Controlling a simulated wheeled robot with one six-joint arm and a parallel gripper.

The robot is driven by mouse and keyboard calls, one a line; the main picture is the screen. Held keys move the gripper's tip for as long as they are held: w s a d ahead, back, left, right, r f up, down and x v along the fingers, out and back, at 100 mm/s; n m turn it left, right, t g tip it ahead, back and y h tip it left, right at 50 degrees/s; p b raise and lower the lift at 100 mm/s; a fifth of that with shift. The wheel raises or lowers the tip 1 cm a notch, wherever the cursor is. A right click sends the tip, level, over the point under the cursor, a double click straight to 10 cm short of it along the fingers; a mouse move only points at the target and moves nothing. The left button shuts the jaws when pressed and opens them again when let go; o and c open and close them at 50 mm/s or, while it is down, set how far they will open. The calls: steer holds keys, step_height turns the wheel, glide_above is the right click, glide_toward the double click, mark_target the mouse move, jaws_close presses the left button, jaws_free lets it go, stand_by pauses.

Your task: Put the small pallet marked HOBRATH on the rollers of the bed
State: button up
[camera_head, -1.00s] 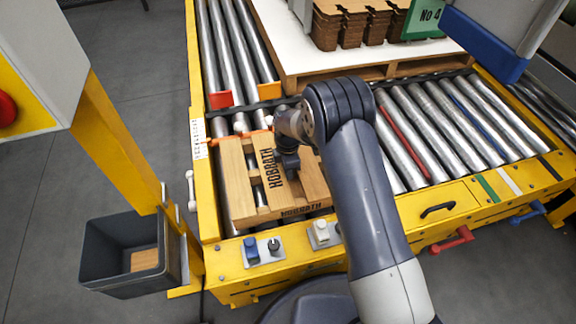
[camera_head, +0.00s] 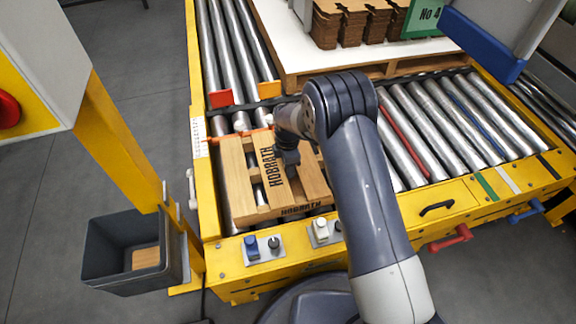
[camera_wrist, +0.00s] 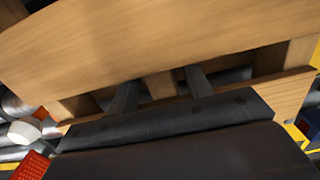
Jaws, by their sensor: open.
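The small wooden pallet (camera_head: 236,180), marked HOBRATH on its top board and front edge, lies at the front left of the yellow-framed bed (camera_head: 208,228). It is over the rollers (camera_head: 222,50), close to the front and left rails. Whether its underside rests fully on them is hidden. My gripper (camera_head: 289,168) is at the pallet's middle boards, pointing down. In the wrist view my open fingers (camera_wrist: 160,92) stand apart with a wooden part of the pallet (camera_wrist: 150,45) between and behind them. Their tips are partly hidden by the boards.
A large white-topped pallet (camera_head: 300,58) with brown stacks (camera_head: 350,30) stands behind. Red and orange stops (camera_head: 221,98) are at the back left. Switches (camera_head: 263,247) sit on the front rail. A dark bin (camera_head: 110,265) is at the lower left. Rollers (camera_head: 440,120) on the right are bare.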

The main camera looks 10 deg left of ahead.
step_height(320, 180, up, 11)
steer(key=p, duration=0.3)
steer(key=shift+f+p, duration=0.2)
steer(key=shift+p, duration=0.1)
steer(key=shift+f+b, duration=1.45)
steer(key=shift+f, duration=2.2)
